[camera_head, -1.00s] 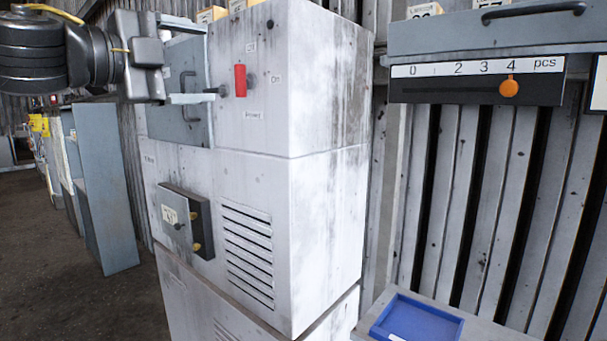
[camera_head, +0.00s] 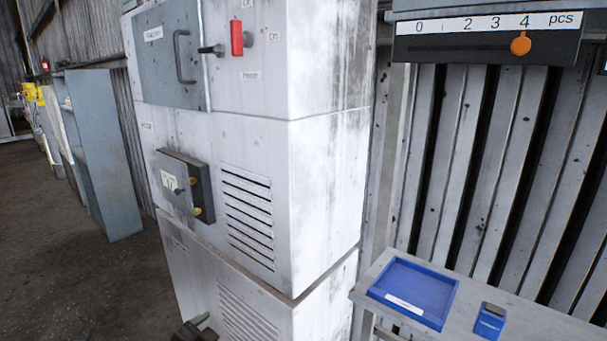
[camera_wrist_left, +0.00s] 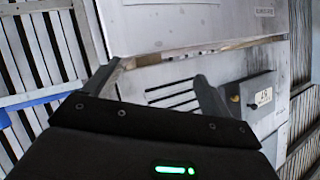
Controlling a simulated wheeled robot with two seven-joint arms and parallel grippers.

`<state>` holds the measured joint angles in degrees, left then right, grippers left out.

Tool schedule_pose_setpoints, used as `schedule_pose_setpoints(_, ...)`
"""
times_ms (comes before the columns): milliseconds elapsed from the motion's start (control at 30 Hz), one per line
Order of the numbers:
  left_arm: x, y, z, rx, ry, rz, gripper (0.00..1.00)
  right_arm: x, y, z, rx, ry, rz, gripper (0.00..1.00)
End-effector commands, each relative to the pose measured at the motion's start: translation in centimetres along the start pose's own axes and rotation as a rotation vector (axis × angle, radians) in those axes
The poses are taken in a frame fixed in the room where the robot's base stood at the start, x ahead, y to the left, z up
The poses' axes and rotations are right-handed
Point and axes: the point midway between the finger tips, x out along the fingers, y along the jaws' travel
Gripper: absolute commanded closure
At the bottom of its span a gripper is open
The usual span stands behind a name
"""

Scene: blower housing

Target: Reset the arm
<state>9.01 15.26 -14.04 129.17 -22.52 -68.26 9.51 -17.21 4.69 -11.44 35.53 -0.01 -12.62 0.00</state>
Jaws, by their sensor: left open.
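My left gripper (camera_wrist_left: 155,85) shows in the left wrist view with its two dark fingers spread apart and nothing between them. The cabinet's louvred front (camera_wrist_left: 172,94) lies beyond the fingers. In the head view a small dark part at the bottom edge may belong to my left arm, but I cannot tell. My right gripper is in neither view. The white cabinet (camera_head: 325,190) stands in the middle of the head view. Its grey door (camera_head: 165,60) with a curved handle looks closed. A red-handled lever (camera_head: 237,38) is beside the door.
A small control box (camera_head: 185,185) juts from the cabinet front, left of the vents. A blue tray (camera_head: 415,290) and a small blue item (camera_head: 489,321) sit on a grey bench (camera_head: 540,322) at right. An orange slider knob (camera_head: 521,43) is at "4".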

Motion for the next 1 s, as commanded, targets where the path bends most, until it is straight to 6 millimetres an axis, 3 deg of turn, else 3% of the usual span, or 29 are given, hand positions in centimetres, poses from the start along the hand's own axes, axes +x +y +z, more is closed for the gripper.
schedule_pose_setpoints(33, -1.3, 1.9, 4.1, -0.063, -0.094, 0.019, 0.16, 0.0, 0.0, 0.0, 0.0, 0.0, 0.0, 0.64)
schedule_pose_setpoints(100, -3.3, 3.9, 8.8, -0.141, -0.215, 0.034, 0.16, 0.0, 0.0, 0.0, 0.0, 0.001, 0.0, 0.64)
schedule_pose_setpoints(200, -6.4, 6.4, 13.8, -0.225, -0.359, 0.055, 0.16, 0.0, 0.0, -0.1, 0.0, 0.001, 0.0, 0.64)
schedule_pose_setpoints(400, -12.0, 9.8, 20.4, -0.343, -0.576, 0.088, 0.16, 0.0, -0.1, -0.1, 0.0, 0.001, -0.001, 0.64)
schedule_pose_setpoints(700, -19.3, 13.5, 26.5, -0.466, -0.819, 0.123, 0.16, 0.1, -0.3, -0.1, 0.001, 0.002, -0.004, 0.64)
schedule_pose_setpoints(1000, -12.7, 17.1, 34.3, -0.455, -0.846, 0.136, 0.16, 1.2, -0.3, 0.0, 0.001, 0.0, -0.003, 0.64)
